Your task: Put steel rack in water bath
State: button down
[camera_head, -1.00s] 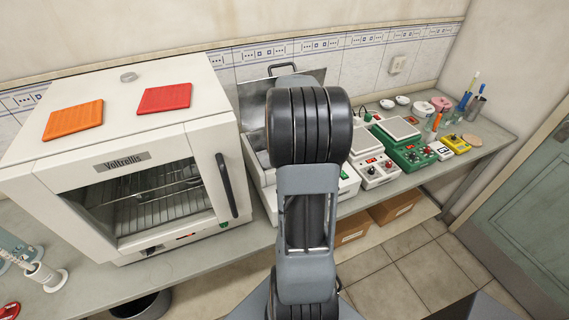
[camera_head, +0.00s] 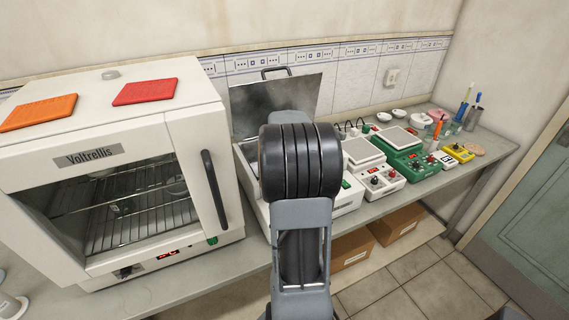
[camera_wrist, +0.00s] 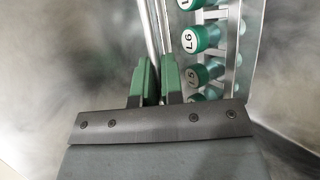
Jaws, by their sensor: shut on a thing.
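In the wrist view, my gripper (camera_wrist: 156,85) has its green fingers close together on a thin upright metal rod of the steel rack (camera_wrist: 231,50). The rack holds several green-capped tubes marked with labels such as L6 and L5. Pale mist and grey metal walls surround it. In the head view, the water bath (camera_head: 248,185) is a white box with its steel lid (camera_head: 275,105) raised at the back. My arm covers most of the bath, and my gripper and the rack are hidden there.
A white oven (camera_head: 120,180) stands left of the bath, with an orange pad (camera_head: 38,112) and a red pad (camera_head: 145,91) on top. Right of the bath are a white balance (camera_head: 372,180) and a green instrument (camera_head: 407,160). Cardboard boxes (camera_head: 397,224) sit below the bench.

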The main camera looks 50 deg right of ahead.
jog(key=shift+f+b, duration=2.5)
jog(key=shift+f, duration=0.9)
jog(key=c, duration=1.2)
grip_release()
jog(key=shift+c, duration=0.2)
jog(key=shift+a+r, duration=0.1)
jog(key=shift+r, duration=0.15)
jog(key=p+v, duration=0.3)
jog(key=v, duration=0.8)
jog(key=shift+s+a, duration=0.2)
jog(key=shift+s, duration=0.05)
jog(key=shift+a+r, duration=0.1)
